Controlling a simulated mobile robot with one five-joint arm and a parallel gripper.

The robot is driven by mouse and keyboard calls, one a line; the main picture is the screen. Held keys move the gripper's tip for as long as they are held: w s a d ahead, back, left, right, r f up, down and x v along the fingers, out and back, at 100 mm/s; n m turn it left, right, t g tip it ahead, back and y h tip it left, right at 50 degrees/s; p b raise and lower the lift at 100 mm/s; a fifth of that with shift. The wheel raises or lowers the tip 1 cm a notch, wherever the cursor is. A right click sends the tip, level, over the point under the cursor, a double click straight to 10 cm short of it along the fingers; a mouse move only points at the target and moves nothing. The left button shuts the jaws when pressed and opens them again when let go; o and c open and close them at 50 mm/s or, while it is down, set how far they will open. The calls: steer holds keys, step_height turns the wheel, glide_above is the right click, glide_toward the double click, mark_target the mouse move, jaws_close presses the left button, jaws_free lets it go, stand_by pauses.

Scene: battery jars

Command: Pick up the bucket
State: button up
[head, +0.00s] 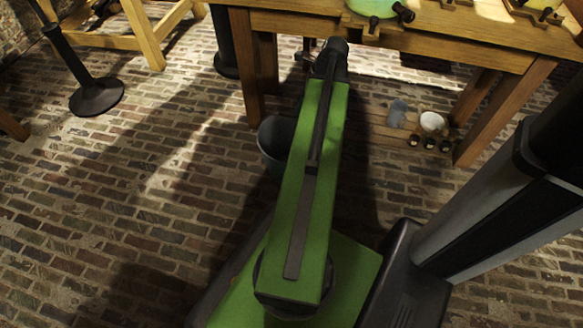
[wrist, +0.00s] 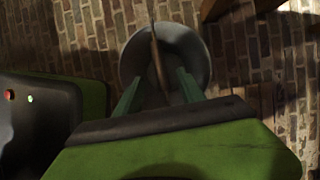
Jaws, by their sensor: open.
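A grey bucket (head: 272,138) stands on the brick floor in the head view, partly hidden behind my green arm. In the wrist view the round bucket (wrist: 197,52) is seen from above, near the top middle. A thin brown handle (wrist: 157,58) crosses its opening. My gripper (wrist: 160,75) is open, with its two green fingers apart over the bucket's near side and the handle showing between them. I cannot tell how far the fingertips are above the bucket. The gripper's tips are not clear in the head view.
A wooden workbench (head: 440,28) stands ahead, its leg (head: 253,70) just beyond the bucket. A black stand base (head: 97,97) is at left. The left floor is mostly clear.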

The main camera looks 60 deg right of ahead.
mark_target(292, 115)
steer(key=shift+b+x, duration=0.3)
steer(key=shift+x, duration=0.75)
steer(key=b+x, duration=0.4)
steer(key=x, duration=0.1)
steer(key=shift+w+b, duration=0.15)
steer(key=shift+b, duration=0.15)
steer(key=shift+r, duration=0.1)
jaws_close()
